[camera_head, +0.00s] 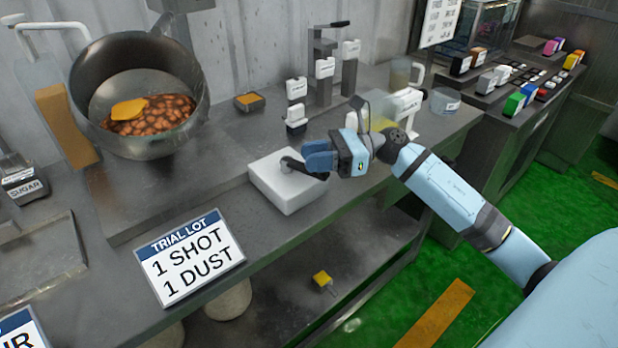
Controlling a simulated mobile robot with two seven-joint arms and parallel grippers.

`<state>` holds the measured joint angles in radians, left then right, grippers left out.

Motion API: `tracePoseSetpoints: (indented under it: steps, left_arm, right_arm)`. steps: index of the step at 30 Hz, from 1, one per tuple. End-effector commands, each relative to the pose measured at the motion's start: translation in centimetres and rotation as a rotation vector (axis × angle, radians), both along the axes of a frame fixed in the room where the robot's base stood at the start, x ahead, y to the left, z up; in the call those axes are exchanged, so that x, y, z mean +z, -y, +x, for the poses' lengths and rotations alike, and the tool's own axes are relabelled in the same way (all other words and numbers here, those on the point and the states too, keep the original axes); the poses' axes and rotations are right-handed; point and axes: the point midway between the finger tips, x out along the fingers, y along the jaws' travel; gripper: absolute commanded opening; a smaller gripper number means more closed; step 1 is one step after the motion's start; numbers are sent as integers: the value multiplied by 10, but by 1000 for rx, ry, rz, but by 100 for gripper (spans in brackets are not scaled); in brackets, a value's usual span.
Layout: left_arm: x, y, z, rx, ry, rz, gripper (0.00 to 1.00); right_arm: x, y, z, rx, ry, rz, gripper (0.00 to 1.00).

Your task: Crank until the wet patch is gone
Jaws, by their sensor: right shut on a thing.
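A grey metal drum (190,60) stands tilted at the upper left, its mouth facing me. Brown nuts or beans (165,116) lie in it, with an orange-yellow patch (129,109) on top of them at the left. A white box (282,190) on the counter carries a dark crank handle (291,164). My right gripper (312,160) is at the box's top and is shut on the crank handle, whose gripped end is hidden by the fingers. My left gripper is out of the picture.
A "TRIAL LOT 1 SHOT 1 DUST" sign (190,257) stands at the counter's front. A small orange-filled tray (249,101), white-labelled levers (325,68) and a clear tub (445,101) stand behind.

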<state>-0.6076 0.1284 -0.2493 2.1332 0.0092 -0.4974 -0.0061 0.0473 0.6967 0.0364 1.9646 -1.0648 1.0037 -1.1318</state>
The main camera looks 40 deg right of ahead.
Motion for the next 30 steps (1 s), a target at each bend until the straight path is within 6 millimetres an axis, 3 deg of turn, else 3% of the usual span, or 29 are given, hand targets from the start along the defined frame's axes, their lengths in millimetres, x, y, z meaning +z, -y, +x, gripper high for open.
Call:
tracePoseSetpoints:
  steps: [1, 3, 13, 28, 29, 30]
  left_arm:
    - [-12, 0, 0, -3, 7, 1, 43]
    - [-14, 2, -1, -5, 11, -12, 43]
    - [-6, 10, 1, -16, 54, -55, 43]
    - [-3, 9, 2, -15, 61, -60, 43]
    - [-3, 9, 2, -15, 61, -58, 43]
    - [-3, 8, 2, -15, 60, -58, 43]
  right_arm:
    - [-8, 4, 2, 31, 3, -2, 0]
    - [-6, 7, 3, 73, 3, -2, 0]
    - [-2, 16, 6, 205, 1, -1, 0]
    - [0, 17, 7, 227, -1, 1, 0]
    - [0, 17, 7, 226, -1, 1, 31]
    - [0, 17, 7, 226, -1, 1, 40]
